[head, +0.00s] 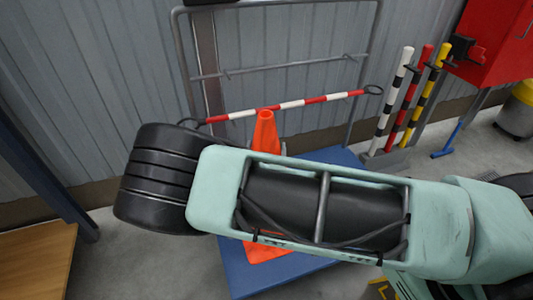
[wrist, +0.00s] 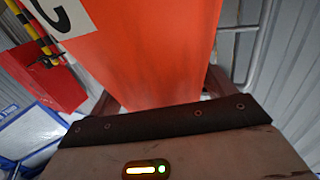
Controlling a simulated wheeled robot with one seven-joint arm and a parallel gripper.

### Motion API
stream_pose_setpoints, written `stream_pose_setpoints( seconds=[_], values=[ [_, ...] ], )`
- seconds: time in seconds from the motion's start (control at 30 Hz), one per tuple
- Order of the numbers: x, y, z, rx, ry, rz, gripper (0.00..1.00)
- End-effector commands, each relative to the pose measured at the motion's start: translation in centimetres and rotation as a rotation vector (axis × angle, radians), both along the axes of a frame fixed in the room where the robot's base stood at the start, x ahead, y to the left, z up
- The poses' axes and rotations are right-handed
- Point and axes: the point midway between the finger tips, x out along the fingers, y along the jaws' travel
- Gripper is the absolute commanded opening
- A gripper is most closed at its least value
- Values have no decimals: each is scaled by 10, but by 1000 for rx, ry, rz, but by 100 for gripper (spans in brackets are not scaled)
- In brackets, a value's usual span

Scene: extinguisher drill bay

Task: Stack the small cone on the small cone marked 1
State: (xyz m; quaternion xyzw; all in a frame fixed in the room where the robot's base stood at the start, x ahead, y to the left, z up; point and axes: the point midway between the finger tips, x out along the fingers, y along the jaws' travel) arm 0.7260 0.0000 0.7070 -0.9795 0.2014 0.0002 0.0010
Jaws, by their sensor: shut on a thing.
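An orange cone (wrist: 150,50) fills the middle of the wrist view, very close. A white label (wrist: 62,14) with a dark mark, perhaps a 2, is partly cut off at its upper left. My gripper (wrist: 163,92) is shut on this cone, with a finger at each side. In the head view an orange cone tip (head: 265,132) rises above my arm, and an orange base (head: 266,251) shows below it on a blue platform (head: 240,281). My arm hides the middle, so I cannot tell whether these are one cone or two. No mark 1 is visible.
A grey metal frame (head: 290,66) with a red-and-white bar (head: 290,104) stands behind the cone. Striped posts (head: 413,95) and a red cabinet (head: 497,45) are at the right. A wooden surface (head: 35,262) is at the lower left.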

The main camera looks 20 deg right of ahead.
Motion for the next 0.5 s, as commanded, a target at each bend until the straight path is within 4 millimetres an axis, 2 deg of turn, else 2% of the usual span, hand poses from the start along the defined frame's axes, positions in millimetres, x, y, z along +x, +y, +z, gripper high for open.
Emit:
stream_pose_setpoints(
  seconds=[0.5],
  values=[
    [0,0,-66,-2,-2,1,28]
  ],
)
